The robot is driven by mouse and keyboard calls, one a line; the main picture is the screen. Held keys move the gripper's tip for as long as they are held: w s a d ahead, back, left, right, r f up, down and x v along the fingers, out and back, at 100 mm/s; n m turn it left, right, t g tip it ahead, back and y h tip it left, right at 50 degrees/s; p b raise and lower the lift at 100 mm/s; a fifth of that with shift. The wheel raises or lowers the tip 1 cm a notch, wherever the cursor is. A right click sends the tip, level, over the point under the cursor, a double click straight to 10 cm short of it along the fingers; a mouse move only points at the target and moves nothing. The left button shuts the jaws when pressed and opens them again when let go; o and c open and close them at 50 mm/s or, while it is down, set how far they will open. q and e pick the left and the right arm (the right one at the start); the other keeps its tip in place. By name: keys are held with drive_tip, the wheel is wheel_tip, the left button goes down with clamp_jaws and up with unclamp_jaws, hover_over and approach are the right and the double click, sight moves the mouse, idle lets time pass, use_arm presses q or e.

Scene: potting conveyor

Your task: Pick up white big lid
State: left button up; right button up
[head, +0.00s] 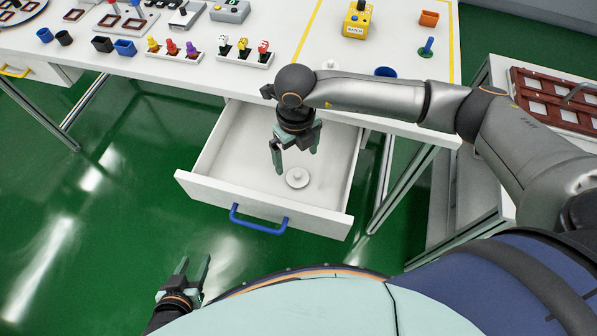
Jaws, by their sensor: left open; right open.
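A round white lid with a small knob (297,178) lies on the floor of an open white drawer (232,195), toward its front right. My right gripper (294,164) points down into the drawer, open and empty. Its fingers are just above and behind the lid in the picture; whether they are lower than the drawer rim I cannot tell. My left gripper (192,268) is open and empty, low at the left over the green floor, away from the drawer.
The drawer has a blue handle (258,220) and side walls around the lid. The white table (330,50) above carries several pots, coloured pieces and a yellow box (357,20). A brown tray (560,100) stands at the right.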

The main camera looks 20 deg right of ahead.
sight(297, 174)
wheel_tip(297, 174, down, 4)
drive_tip(key=shift+r, duration=0.2)
drive_tip(key=shift+w+d+f, duration=0.1)
drive_tip(key=shift+w+f, duration=0.05)
drive_tip(key=shift+f, duration=1.2)
drive_tip(key=shift+w+d+f, duration=0.1)
drive_tip(key=shift+w+f, duration=0.05)
drive_tip(key=shift+f, duration=1.2)
drive_tip(key=shift+c, duration=0.2)
drive_tip(key=c, duration=1.3)
drive_tip(key=shift+o, duration=0.2)
drive_tip(key=shift+r, duration=0.2)
